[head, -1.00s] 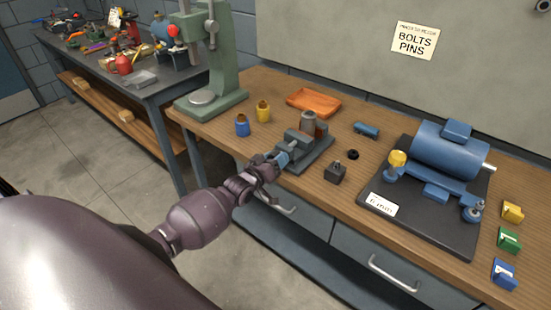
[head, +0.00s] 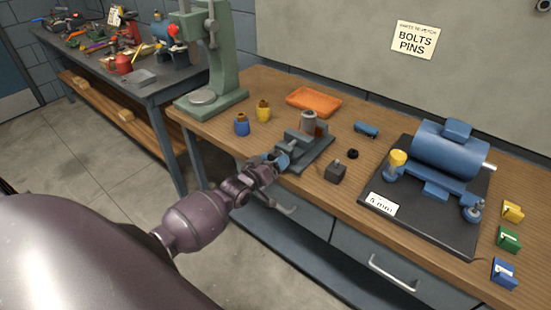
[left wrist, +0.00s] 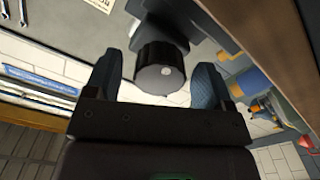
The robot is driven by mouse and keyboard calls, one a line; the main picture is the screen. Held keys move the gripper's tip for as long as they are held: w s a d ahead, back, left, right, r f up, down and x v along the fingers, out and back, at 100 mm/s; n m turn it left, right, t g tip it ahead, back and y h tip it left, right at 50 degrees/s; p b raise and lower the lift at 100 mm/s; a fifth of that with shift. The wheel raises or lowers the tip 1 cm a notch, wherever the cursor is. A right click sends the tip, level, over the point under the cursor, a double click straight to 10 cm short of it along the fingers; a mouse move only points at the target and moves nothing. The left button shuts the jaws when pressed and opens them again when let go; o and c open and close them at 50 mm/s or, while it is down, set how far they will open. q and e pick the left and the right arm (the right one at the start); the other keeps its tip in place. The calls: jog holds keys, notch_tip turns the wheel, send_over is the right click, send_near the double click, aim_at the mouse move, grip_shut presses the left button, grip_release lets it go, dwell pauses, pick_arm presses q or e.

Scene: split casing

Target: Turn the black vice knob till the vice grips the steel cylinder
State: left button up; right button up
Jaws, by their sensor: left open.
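The vice (head: 312,151) stands on the wooden bench near its front edge. The steel cylinder (head: 309,123) stands upright at the vice's jaws; I cannot tell whether both jaws touch it. My left gripper (head: 274,161) is at the vice's front end and hides the knob in the head view. In the left wrist view the black knob (left wrist: 160,72) sits between the two blue fingers of my left gripper (left wrist: 158,78). My right gripper is not in view.
A small dark block (head: 335,173) and a black ring (head: 353,154) lie right of the vice. Blue and yellow pots (head: 242,126) stand left of it, and an orange tray (head: 314,101) behind. A blue motor (head: 448,150) on a dark plate stands further right.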

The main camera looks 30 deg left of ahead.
pick_arm(q)
jog(key=s, duration=0.9)
jog(key=shift+s+a, duration=0.35)
jog(key=shift+a, duration=0.05)
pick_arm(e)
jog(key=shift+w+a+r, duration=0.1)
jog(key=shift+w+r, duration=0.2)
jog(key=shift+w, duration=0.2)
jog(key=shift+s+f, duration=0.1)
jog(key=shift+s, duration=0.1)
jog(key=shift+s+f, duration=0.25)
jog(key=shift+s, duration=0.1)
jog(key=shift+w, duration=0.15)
pick_arm(q)
jog(key=s+d+f+m+g, duration=0.1)
jog(key=s+d+f+g, duration=0.1)
jog(key=s, duration=0.4)
jog(key=s+d+f+m+g+y, duration=0.1)
jog(key=s+d+f+m+g, duration=0.1)
jog(key=s+d+f, duration=0.2)
jog(key=s+d+f+m+g, duration=0.2)
jog(key=s+d, duration=0.3)
jog(key=s, duration=0.3)
jog(key=shift+d+f, duration=0.15)
jog(key=shift+f, duration=0.4)
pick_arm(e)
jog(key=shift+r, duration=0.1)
